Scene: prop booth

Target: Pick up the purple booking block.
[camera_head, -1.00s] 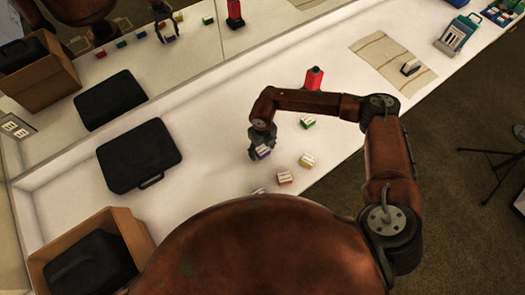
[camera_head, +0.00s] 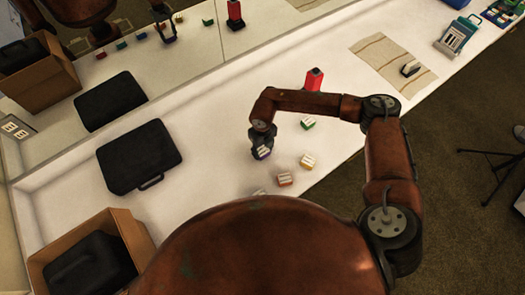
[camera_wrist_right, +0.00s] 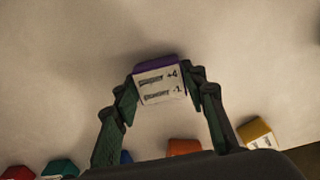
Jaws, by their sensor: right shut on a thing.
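The purple booking block (camera_head: 262,153) has a white label face and is at the middle of the white counter (camera_head: 215,170). My right gripper (camera_head: 261,147) reaches down over it and is shut on it. In the right wrist view the purple block (camera_wrist_right: 158,90) sits between the two fingers of the right gripper (camera_wrist_right: 162,84), one at each side, with its printed face towards the camera. I cannot tell whether the block touches the counter or is slightly above it. My left gripper is not in view.
Green (camera_head: 307,123), yellow (camera_head: 307,162) and orange (camera_head: 285,179) blocks stand nearby. A red bottle-like thing (camera_head: 314,79) stands behind. A black case (camera_head: 138,157) lies left, a cardboard box (camera_head: 128,238) front left. A striped cloth (camera_head: 380,58) lies right. A mirror backs the counter.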

